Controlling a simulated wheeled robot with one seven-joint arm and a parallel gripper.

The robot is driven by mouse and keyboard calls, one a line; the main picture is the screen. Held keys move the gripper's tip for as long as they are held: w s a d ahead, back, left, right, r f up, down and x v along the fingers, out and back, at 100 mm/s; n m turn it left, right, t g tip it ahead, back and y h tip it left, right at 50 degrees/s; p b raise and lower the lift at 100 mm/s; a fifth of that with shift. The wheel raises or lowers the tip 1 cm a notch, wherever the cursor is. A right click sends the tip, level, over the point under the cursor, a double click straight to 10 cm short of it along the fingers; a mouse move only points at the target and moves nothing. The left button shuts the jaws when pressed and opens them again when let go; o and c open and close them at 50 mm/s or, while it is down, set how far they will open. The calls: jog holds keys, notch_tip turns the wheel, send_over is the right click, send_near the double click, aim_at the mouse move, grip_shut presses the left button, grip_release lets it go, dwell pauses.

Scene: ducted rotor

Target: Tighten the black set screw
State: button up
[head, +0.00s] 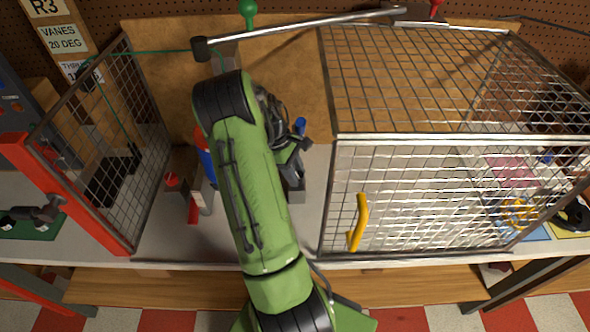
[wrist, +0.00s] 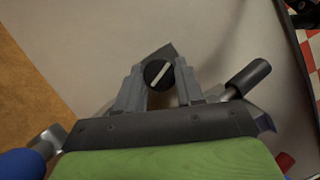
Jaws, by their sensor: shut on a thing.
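The black set screw (wrist: 158,75) shows in the wrist view as a round black head with a pale line across it. My gripper (wrist: 159,82) has its two grey fingers closed on either side of this head, so it is shut on the screw. A grey piece rises just behind the screw head; what the screw sits in is mostly hidden by the fingers. In the head view my green arm covers the fingertips and the screw.
A wire mesh cage (head: 430,140) with a yellow handle (head: 359,222) stands right of my arm. A mesh panel with a red post (head: 75,205) stands at left. A metal bar (head: 300,32) crosses above. Blue and red parts sit close beside my arm on the bench.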

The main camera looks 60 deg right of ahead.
jog(key=shift+d+m, duration=0.1)
jog(key=shift+m, duration=0.5)
jog(key=o, duration=1)
jog(key=shift+o, duration=0.2)
